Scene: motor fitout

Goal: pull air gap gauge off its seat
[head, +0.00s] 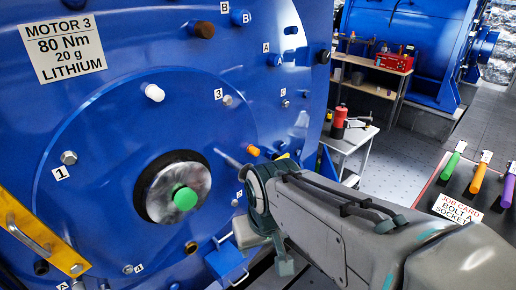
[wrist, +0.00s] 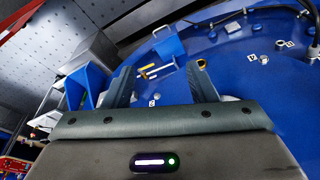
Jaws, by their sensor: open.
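My gripper (wrist: 162,84) is open, its two dark fingers spread apart with nothing held between them. In the head view it sits in front of the lower right of the blue motor face (head: 130,110), largely hidden by my own wrist. In the wrist view a small item with yellow and white bars (wrist: 152,70) lies beyond the fingertips, between them in the picture. It may be the air gap gauge, but it is too small to be sure. I cannot tell its distance from the fingers, and no contact shows.
An orange-tipped plug (head: 252,150) and a green-capped hub (head: 186,198) stick out of the motor. A yellow bar with a handle (head: 38,238) crosses its lower left. A blue bin (head: 228,262) hangs below. A bench with colored-handled tools (head: 450,165) stands at right.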

